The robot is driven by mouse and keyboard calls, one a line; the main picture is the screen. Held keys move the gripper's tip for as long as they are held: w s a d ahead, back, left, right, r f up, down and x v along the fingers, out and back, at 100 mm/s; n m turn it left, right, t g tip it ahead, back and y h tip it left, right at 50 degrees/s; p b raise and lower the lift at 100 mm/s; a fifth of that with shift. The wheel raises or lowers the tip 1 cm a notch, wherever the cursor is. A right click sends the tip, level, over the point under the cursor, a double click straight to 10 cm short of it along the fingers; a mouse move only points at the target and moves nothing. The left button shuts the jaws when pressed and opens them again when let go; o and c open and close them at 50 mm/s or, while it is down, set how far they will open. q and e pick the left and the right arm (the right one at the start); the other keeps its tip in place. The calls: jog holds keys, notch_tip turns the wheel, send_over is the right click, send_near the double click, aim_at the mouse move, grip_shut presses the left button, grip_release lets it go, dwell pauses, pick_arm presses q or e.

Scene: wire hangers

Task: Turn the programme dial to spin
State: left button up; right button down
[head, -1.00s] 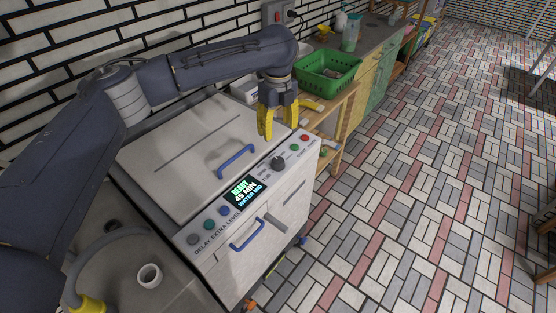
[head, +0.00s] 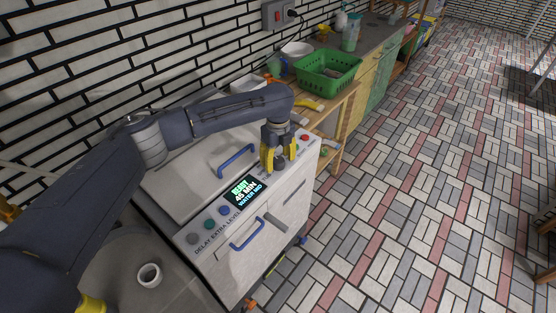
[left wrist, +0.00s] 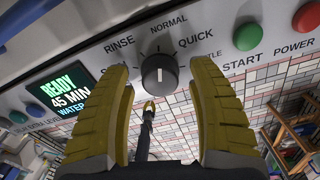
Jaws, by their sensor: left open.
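The programme dial (left wrist: 160,75) is a dark round knob with a white mark that runs roughly upright in the left wrist view, towards the NORMAL side. RINSE, NORMAL and QUICK are printed around it. A label at its left, beginning with S, is mostly hidden by a finger. My left gripper (left wrist: 161,66) is open, with one yellow finger on each side of the dial. I cannot tell whether either finger touches it. In the head view, my left gripper (head: 279,160) is over the control panel and hides the dial.
The washing machine's display (head: 246,191) reads READY, 45 MIN. A green START button (left wrist: 247,37) and a red POWER button (left wrist: 306,19) are right of the dial. A blue lid handle (head: 237,160) is behind the panel. A green basket (head: 328,72) stands on the side counter.

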pick_arm(q)
jog(key=shift+f, duration=0.1)
jog(key=shift+c, duration=0.5)
grip_shut()
jog(key=n, duration=0.7)
jog(key=shift+n, duration=0.3)
jog(key=n, duration=0.4)
jog(key=shift+n, duration=2)
